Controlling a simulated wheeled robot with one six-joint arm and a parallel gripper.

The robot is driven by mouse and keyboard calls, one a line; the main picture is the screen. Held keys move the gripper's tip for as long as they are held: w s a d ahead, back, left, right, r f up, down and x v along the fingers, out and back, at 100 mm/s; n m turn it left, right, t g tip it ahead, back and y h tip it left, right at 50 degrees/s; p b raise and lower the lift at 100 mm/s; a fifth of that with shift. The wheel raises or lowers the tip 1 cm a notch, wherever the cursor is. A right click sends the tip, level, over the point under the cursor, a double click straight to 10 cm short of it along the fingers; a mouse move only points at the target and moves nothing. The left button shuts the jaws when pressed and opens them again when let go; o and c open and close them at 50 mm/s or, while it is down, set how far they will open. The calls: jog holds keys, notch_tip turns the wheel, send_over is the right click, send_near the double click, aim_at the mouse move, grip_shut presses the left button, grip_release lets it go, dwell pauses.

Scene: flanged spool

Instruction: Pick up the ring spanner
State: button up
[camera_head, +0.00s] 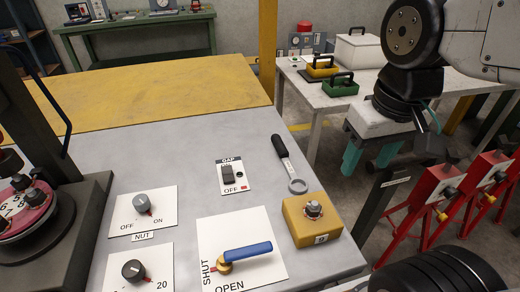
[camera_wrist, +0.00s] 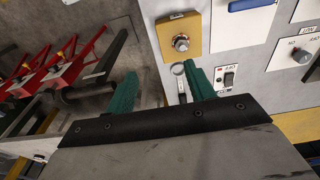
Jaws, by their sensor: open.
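The ring spanner (camera_head: 291,168) lies on the grey tabletop near its right edge, with a black handle at the far end and a metal ring at the near end. In the wrist view its ring end (camera_wrist: 178,70) shows beside one green finger, and that finger hides part of it. My gripper (camera_head: 363,157) has green fingers, set apart with nothing between them. In the head view it hangs to the right of the table, away from the spanner. The gripper also shows in the wrist view (camera_wrist: 160,93).
A yellow box with a knob (camera_head: 312,219) stands near the spanner's ring. A GAP switch panel (camera_head: 232,176) lies left of it, and a blue-handled valve (camera_head: 240,252) is nearer. Red stands (camera_head: 440,190) stand on the floor at right. A white table (camera_head: 340,98) stands behind.

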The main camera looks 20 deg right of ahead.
jog(key=w+a+f, duration=0.1)
jog(key=w+f, duration=0.2)
jog(key=w, duration=1.2)
jog(key=g, duration=0.1)
send_over(283, 149)
jog(key=f, duration=1)
jog(key=shift+s+d+f, duration=0.3)
jog(key=shift+s+f, duration=0.05)
jog(key=f, duration=0.5)
jog(key=w+f, duration=0.1)
jog(key=f, duration=0.2)
jog(key=shift+a, duration=0.3)
grip_shut()
